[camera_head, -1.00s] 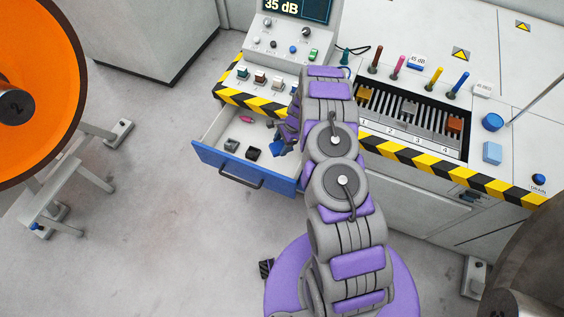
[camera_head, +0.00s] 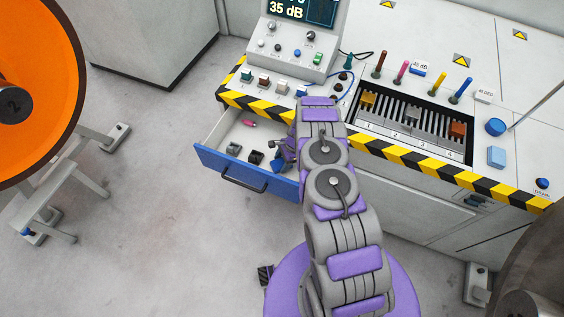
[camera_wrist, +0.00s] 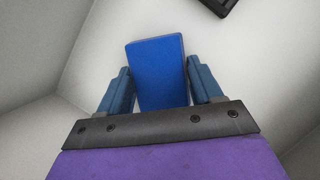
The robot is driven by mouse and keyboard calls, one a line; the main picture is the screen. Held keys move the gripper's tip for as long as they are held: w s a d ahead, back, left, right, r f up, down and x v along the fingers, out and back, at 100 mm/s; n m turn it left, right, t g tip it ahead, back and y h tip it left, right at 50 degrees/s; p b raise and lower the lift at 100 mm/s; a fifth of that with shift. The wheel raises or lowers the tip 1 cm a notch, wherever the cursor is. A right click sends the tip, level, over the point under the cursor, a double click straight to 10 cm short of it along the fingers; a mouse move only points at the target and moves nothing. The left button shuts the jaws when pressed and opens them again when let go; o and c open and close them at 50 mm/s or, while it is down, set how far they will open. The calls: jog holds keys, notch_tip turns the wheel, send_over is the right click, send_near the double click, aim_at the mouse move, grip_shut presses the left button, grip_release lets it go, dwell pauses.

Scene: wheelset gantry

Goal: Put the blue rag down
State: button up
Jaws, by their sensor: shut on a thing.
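The blue rag (camera_wrist: 157,72) is a flat blue block in the wrist view, between the two blue fingers of my gripper (camera_wrist: 160,88). My gripper is shut on it. Pale drawer surfaces lie beyond it in the wrist view. In the head view, my gripper (camera_head: 281,160) is at the right part of the open drawer (camera_head: 222,152). A small bit of blue shows by the fingertips there, and the arm hides much of the drawer's right end. I cannot tell whether the rag touches the drawer floor.
The drawer has a blue front (camera_head: 232,176) with a dark handle. Inside lie a pink item (camera_head: 249,123) and small dark blocks (camera_head: 256,157). A striped bench edge (camera_head: 270,110) runs above. A light blue block (camera_head: 496,157) sits on the bench at right.

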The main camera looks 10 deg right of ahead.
jog(key=shift+d, duration=0.4)
jog(key=o, duration=0.7)
jog(key=shift+d, duration=0.5)
jog(key=o, duration=0.3)
jog(key=shift+a, duration=0.65)
jog(key=shift+r, duration=0.3)
jog(key=d+p+v, duration=0.1)
jog(key=p+v, duration=0.2)
jog(key=v, duration=0.7)
jog(key=s+a+r+n, duration=0.3)
jog(key=r, duration=0.8)
jog(key=s+a+r+n+g, duration=0.1)
jog(key=s+a+r+n, duration=0.15)
jog(key=r, duration=0.75)
jog(key=s+a+r+n, duration=0.3)
jog(key=s+a+r, duration=0.1)
jog(key=r, duration=0.7)
jog(key=s+r+n+h, duration=0.2)
jog(key=s+r+n, duration=0.2)
jog(key=s+r, duration=0.85)
jog(key=s+d+n, duration=0.1)
jog(key=s, duration=0.6)
jog(key=s+d+r+n+h, duration=0.1)
jog(key=s+d, duration=0.1)
jog(key=s, duration=0.4)
jog(key=s+d+r+n+h, duration=0.1)
jog(key=s+d, duration=0.1)
jog(key=s, duration=0.5)
jog(key=shift+s+n, duration=0.3)
jog(key=shift+n, duration=0.05)
